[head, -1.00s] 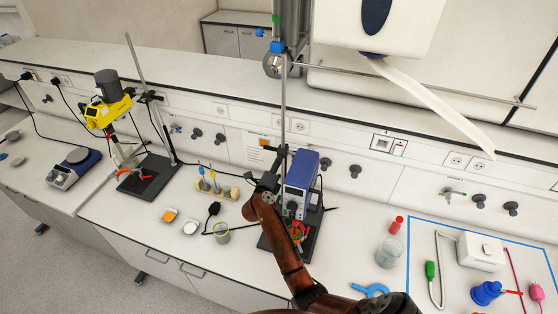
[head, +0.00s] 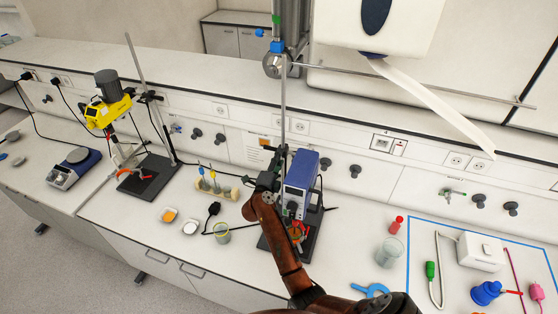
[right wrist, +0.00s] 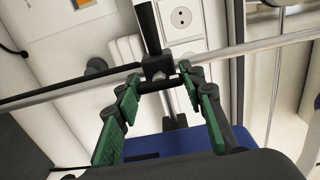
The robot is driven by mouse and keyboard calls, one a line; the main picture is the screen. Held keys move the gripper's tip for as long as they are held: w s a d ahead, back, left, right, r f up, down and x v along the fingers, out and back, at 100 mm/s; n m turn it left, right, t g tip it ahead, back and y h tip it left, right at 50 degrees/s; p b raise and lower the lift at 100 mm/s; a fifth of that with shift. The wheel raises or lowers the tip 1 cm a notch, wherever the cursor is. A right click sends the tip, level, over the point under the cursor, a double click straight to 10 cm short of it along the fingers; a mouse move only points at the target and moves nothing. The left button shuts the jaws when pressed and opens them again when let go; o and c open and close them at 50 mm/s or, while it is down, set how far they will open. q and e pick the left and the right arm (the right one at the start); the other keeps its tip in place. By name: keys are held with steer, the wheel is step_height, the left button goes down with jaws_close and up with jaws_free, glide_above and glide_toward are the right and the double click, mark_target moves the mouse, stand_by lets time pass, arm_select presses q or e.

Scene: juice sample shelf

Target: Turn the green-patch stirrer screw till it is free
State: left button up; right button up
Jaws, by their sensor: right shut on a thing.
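The blue-and-white stirrer (head: 300,172) is held on an upright metal rod over a dark base plate, right of centre in the head view. My right gripper (head: 268,181) is at the stirrer's left side, near the rod. In the right wrist view, the fingertips (right wrist: 164,82) with green pads close around a small dark screw (right wrist: 160,85) just below a black clamp block (right wrist: 156,66). The stirrer's blue housing (right wrist: 150,147) shows below and behind the fingers. I cannot make out a green patch apart from the pads. My left gripper is not in view.
A second, yellow stirrer (head: 107,112) stands on its own rod at the left. A beaker (head: 222,233) and a wooden rack (head: 222,188) are left of my right arm. Another beaker (head: 390,252) stands to the right. A white towel dispenser (head: 400,22) hangs above.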

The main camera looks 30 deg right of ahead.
steer(key=o, duration=1.2)
steer(key=shift+c, duration=0.2)
steer(key=v, duration=0.7)
steer(key=shift+s+a, duration=0.15)
steer(key=shift+s, duration=0.05)
